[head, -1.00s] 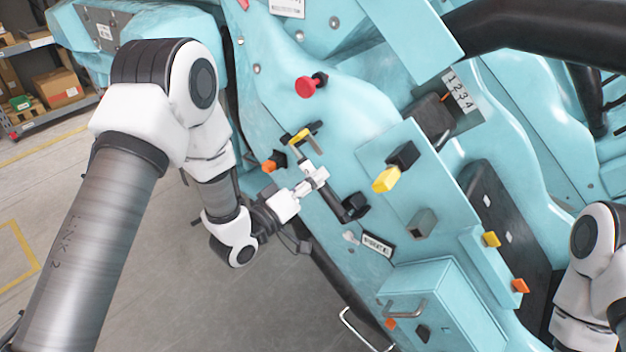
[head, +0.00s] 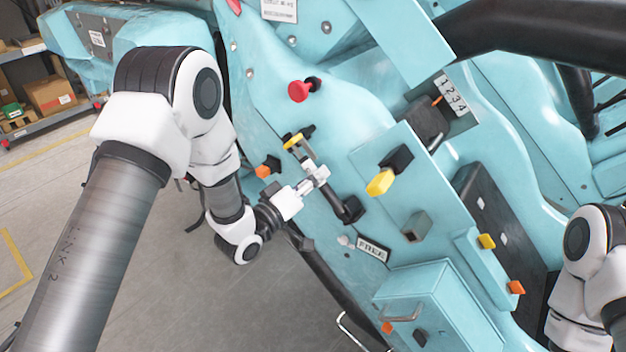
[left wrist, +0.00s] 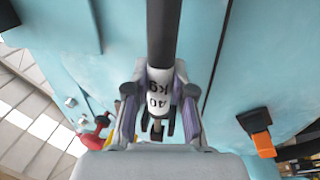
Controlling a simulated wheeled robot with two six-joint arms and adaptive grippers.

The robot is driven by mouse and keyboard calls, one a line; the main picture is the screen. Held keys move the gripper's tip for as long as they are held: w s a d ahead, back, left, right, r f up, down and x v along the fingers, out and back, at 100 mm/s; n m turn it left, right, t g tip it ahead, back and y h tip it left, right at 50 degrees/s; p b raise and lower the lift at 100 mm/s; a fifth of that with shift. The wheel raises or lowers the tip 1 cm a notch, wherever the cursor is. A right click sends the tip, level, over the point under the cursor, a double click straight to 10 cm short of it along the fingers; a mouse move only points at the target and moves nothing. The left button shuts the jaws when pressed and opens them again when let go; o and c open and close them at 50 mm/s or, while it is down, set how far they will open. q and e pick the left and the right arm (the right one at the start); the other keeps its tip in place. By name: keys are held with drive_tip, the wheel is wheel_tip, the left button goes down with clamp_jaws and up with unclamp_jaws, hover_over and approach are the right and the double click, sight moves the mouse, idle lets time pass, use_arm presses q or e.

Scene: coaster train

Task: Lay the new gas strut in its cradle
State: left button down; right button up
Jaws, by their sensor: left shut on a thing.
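The gas strut (head: 334,199) has a black tube, a thin silver rod and a white band. It slants along the turquoise coaster car's side. My left gripper (head: 318,174) is shut on the strut's white band (left wrist: 159,90), marked "40 kg" in the left wrist view. The strut's upper end is by a black bracket with a yellow clip (head: 293,141); its lower end is by a black block (head: 352,209). These look like the cradle's ends. I cannot tell whether the strut is seated. My right arm shows at the right edge; its gripper is out of view.
A red knob (head: 300,91) and an orange-tipped black part (head: 265,169) are near the gripper. A yellow-ended lever (head: 380,182) and a "FREE" plate (head: 373,249) lie to the right. A turquoise box (head: 430,300) with a handle stands below. Open floor is at left.

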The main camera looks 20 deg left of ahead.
use_arm(q)
drive_tip(key=shift+w+d, duration=0.15)
drive_tip(key=shift+w, duration=0.25)
drive_tip(key=c, duration=0.9)
unclamp_jaws()
drive_tip(key=v, duration=1.2)
drive_tip(key=shift+r, duration=0.1)
